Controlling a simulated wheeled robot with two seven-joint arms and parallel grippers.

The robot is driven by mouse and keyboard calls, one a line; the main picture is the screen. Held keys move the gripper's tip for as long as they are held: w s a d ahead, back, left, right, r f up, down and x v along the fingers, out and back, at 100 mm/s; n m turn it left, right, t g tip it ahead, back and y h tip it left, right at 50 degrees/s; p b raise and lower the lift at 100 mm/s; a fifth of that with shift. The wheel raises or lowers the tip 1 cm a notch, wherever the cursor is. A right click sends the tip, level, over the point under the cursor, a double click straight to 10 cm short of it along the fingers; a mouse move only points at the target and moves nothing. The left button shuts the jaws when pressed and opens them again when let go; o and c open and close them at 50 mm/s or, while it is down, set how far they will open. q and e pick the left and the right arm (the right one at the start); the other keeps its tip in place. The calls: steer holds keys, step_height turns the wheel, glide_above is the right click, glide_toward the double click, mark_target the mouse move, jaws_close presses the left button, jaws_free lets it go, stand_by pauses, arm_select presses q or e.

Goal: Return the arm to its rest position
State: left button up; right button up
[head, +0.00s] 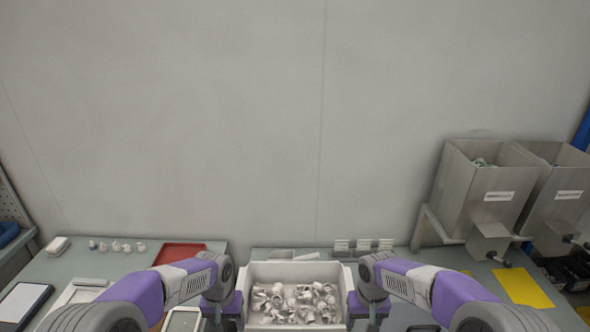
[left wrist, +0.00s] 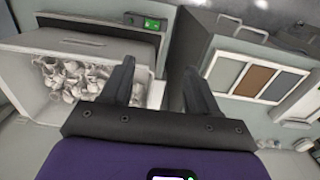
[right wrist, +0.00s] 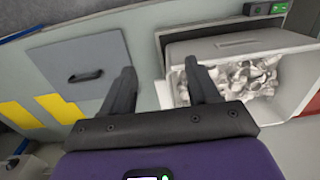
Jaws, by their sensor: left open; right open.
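My two arms, purple and grey, come in from the lower left and lower right of the head view. They bend down on either side of a white bin (head: 297,270) heaped with white parts. In the left wrist view my left gripper (left wrist: 160,78) is open and empty, its dark fingers well apart over the bin's side edge. In the right wrist view my right gripper (right wrist: 160,72) is open and empty, with one finger overlapping the bin's near side. In the head view the fingertips are too small and hidden to make out.
A red tray (head: 180,253) and small white parts (head: 117,246) lie on the left table. Two metal hoppers (head: 470,200) stand at the right. A yellow patch (head: 523,288) marks the right table. A grey panel with a black handle (right wrist: 86,76) lies beside the right gripper.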

arm_select(q)
step_height(320, 180, down, 10)
steer(key=d+h+b, duration=0.1)
steer(key=d, duration=0.1)
arm_select(e)
step_height(320, 180, down, 10)
steer(key=a+y, duration=0.1)
steer(key=a, duration=0.1)
arm_select(q)
steer(key=s+d+f+n+h+b, duration=0.1)
steer(key=s+d+f+b, duration=0.1)
steer(key=s+f, duration=0.7)
steer(key=s+d+f+n+h+b, duration=0.1)
steer(key=s+d+f+n+b, duration=0.1)
steer(key=s+f, duration=0.7)
step_height(320, 180, down, 2)
steer(key=shift+d+t+h, duration=0.3)
steer(key=shift+d+h, duration=0.1)
steer(key=shift+d, duration=0.35)
arm_select(e)
steer(key=s+a+f+m+y, duration=0.1)
steer(key=s+a+f, duration=0.1)
steer(key=s+f, duration=0.7)
steer(key=s+a+f+m+y, duration=0.1)
steer(key=s+a+f, duration=0.2)
steer(key=s+f, duration=0.6)
step_height(320, 180, down, 2)
steer(key=shift+a+m+t+y, duration=0.3)
steer(key=shift+y, duration=0.1)
